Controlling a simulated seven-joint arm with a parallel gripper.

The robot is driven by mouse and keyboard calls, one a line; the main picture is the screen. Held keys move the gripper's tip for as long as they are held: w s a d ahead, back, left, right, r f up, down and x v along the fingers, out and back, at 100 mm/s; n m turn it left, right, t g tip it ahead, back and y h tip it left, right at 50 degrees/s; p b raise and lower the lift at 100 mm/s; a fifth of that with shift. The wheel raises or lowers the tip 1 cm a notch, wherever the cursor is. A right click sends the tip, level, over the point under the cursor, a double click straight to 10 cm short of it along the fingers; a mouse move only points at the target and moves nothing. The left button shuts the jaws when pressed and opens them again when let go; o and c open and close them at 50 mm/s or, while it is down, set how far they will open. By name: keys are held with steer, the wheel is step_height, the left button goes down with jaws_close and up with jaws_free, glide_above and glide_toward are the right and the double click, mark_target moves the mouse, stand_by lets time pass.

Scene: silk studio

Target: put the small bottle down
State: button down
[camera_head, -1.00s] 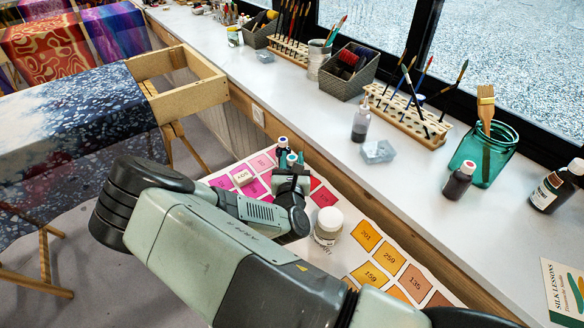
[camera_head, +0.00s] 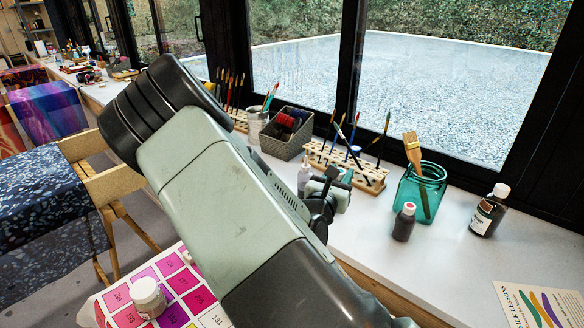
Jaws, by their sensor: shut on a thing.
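My gripper (camera_head: 326,196) is at the end of my arm, over the white counter (camera_head: 385,235), in front of the wooden brush rack. It is shut on the small bottle, of which only a teal cap (camera_head: 347,175) shows at its far side. The bottle's body is hidden by the gripper, so I cannot tell how far its base is from the counter or whether it touches.
A dropper bottle (camera_head: 304,178) stands close left of my gripper. The brush rack (camera_head: 345,167) is behind it. A dark red bottle (camera_head: 404,222), teal jar (camera_head: 421,190) and brown bottle (camera_head: 488,212) stand to the right. Bare counter lies in front. A white jar (camera_head: 148,297) sits lower left.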

steer(key=s+d+r+m+g+h, duration=0.2)
steer(key=s+d+m+g+h, duration=0.1)
steer(key=d, duration=0.6)
step_height(320, 180, down, 10)
steer(key=shift+a, duration=0.15)
steer(key=shift+w, duration=0.1)
steer(key=c, duration=0.7)
jaws_free()
steer(key=shift+f, duration=0.1)
steer(key=shift+c, duration=0.2)
